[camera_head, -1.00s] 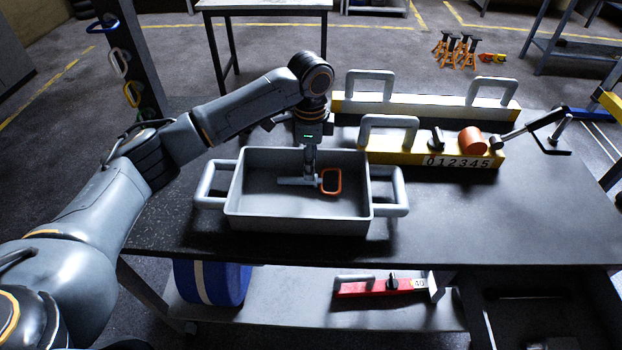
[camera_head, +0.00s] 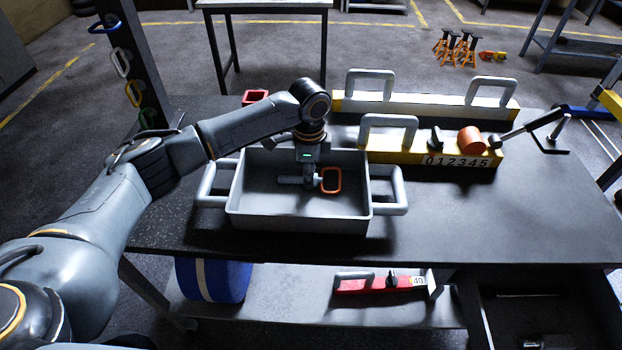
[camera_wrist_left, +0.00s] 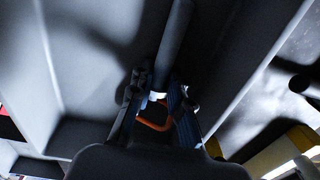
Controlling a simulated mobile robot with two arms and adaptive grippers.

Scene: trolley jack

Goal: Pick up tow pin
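The tow pin, a grey shaft with an orange loop handle (camera_head: 331,180), lies in the grey tray (camera_head: 297,223) on the bench. My left gripper (camera_head: 309,183) points down into the tray at the pin, beside the orange handle. In the left wrist view the pin's dark shaft (camera_wrist_left: 172,45) runs between the two fingers of my left gripper (camera_wrist_left: 158,98), and its orange handle shows between them nearer the palm. The fingers stand apart, with a gap visible around the pin. The fingertips are partly hidden in the head view. My right gripper is not in view.
The tray has a raised handle at each side. A red square part (camera_head: 255,97) lies behind the arm. The bench right of the tray is clear.

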